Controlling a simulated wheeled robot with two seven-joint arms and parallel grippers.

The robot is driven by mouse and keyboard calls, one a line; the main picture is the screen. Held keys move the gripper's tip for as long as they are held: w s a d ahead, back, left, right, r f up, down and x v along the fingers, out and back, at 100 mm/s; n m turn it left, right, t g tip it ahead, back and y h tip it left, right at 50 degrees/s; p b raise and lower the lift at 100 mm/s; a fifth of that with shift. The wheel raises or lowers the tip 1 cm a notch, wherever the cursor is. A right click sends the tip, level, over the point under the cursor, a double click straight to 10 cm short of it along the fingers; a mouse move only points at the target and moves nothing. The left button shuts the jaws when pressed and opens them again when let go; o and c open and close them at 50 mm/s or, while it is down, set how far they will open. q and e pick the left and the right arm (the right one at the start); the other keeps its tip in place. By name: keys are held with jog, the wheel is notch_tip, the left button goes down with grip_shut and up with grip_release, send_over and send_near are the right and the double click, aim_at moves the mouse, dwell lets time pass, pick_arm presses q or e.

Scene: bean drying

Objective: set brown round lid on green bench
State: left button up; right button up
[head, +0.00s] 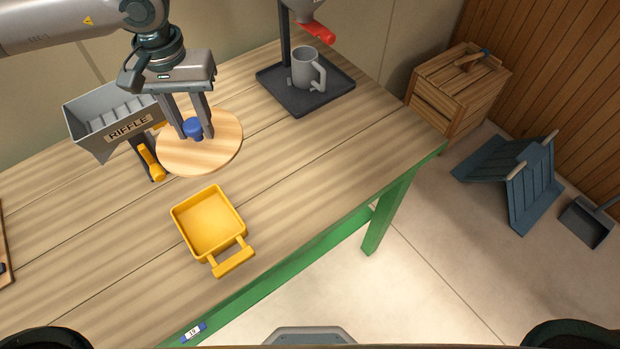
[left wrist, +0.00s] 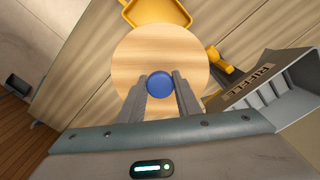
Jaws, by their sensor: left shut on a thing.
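The brown round lid (head: 218,146) is a light wooden disc with a blue knob (head: 193,127). My left gripper (head: 193,131) is shut on the blue knob, with one finger on each side of it. The lid also shows in the left wrist view (left wrist: 150,55), with the knob (left wrist: 160,84) between the fingertips. I cannot tell whether the lid touches the wooden top or hangs just above it. The green bench (head: 330,240) has a plank top (head: 300,160) and green legs and rails. My right gripper is not in view.
A grey riffle box (head: 105,118) with a yellow handle stands close left of the lid. A yellow square pan (head: 210,222) lies in front of it. A grey mug (head: 306,68) stands on a dark tray (head: 330,92) behind. The bench top right of the pan is clear.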

pick_arm(q)
jog(key=shift+d, duration=0.1)
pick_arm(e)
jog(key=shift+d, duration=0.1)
